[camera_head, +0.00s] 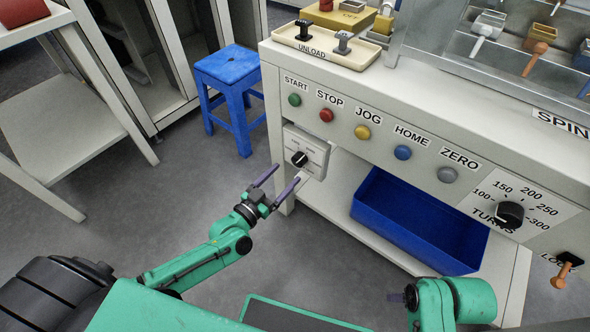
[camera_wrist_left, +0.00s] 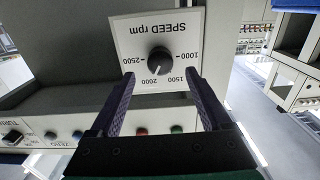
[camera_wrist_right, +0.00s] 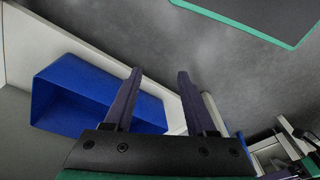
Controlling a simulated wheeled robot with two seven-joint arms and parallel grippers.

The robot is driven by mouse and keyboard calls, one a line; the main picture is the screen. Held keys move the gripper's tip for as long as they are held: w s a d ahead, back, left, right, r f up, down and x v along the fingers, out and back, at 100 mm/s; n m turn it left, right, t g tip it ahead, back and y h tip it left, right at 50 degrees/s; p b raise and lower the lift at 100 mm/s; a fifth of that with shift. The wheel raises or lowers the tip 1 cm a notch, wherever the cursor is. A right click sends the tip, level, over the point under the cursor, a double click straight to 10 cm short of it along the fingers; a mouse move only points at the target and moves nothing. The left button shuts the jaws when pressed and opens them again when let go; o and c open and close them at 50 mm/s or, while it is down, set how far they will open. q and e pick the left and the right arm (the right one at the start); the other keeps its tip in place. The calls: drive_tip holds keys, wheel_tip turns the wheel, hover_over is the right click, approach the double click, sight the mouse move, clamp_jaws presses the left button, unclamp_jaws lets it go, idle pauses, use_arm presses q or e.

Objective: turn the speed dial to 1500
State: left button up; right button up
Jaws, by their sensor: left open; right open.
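The speed dial is a black knob (camera_wrist_left: 159,60) on a white plate (camera_wrist_left: 178,25) marked SPEED rpm. It appears upside down in the left wrist view, with marks 1000, 1500, 2000 and 2500. The knob's pale pointer line appears to aim near 2000. My right gripper (camera_wrist_right: 160,72) is open and empty near the blue bin (camera_wrist_right: 85,92).
Coloured buttons, including the green START (camera_head: 294,100), line the panel above. The TURNS dial (camera_head: 509,214) and LOCK lever (camera_head: 566,266) are at right. A blue bin (camera_head: 415,215) is on the lower shelf.

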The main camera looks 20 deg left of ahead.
sight(296, 163)
use_arm(q)
drive_tip(key=x, duration=0.5)
clamp_jaws()
use_arm(e)
drive_tip(key=shift+a+r, duration=0.3)
drive_tip(key=shift+r, duration=0.3)
